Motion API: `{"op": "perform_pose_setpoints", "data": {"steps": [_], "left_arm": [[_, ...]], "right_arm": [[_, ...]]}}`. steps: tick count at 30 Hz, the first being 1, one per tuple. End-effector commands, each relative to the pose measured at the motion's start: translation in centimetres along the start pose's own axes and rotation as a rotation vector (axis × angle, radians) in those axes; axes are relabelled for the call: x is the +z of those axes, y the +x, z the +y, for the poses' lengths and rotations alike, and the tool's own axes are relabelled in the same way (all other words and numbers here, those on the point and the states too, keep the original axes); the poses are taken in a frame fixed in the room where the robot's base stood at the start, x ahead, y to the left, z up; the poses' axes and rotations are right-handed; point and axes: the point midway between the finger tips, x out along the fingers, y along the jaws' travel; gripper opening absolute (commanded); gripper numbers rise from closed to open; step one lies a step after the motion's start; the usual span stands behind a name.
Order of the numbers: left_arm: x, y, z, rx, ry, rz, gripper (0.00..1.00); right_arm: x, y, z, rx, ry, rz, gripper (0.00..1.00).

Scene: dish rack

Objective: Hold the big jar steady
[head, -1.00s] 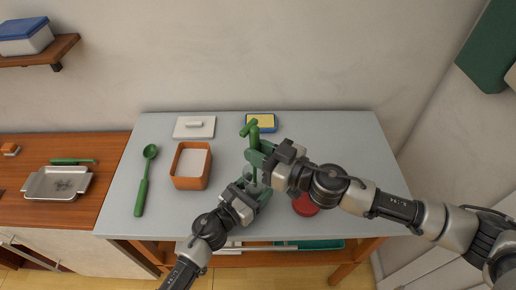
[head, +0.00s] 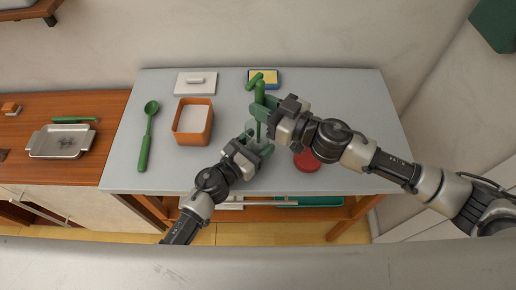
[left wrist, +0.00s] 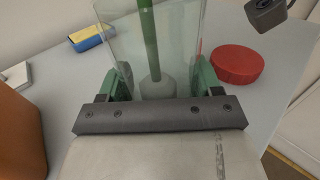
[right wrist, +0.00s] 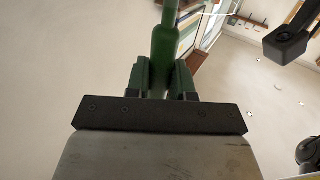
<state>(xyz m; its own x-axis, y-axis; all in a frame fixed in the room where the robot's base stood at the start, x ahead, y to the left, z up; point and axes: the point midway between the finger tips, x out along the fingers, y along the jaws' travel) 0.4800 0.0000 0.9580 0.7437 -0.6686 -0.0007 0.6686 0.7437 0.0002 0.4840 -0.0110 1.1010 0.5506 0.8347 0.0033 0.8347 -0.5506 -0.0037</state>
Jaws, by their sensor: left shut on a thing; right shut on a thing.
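The big jar (left wrist: 185,48) is clear glass and stands upright between the fingers of my left gripper (left wrist: 162,84), which is shut on it. In the head view the jar (head: 252,130) is mostly hidden by my grippers. My right gripper (head: 267,110) is shut on the green handle (right wrist: 165,42) of a brush-like tool above the jar. In the left wrist view the tool's green rod (left wrist: 149,35) runs down inside the jar to a pale grey head (left wrist: 157,87) near the bottom.
A red round lid (head: 307,161) lies right of the jar. An orange container (head: 193,123), a green spoon (head: 147,135), a white lidded dish (head: 195,83) and a yellow-blue sponge (head: 264,76) are on the grey table (head: 335,95). The table's right side is clear.

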Motion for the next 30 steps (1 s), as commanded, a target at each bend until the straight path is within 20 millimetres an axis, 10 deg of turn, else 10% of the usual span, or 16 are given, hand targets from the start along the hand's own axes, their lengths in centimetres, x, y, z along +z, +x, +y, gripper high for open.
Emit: {"op": "perform_pose_setpoints", "data": {"steps": [12,30], "left_arm": [[0.0,0.0,-0.1,-0.002,0.0,0.0,0.35],[0.0,0.0,-0.1,-0.002,0.0,-0.001,0.35]], "right_arm": [[0.1,-0.1,-2.5,0.005,-0.003,-0.005,0.0],[0.1,-0.1,0.1,0.007,-0.007,-0.005,0.0]]}}
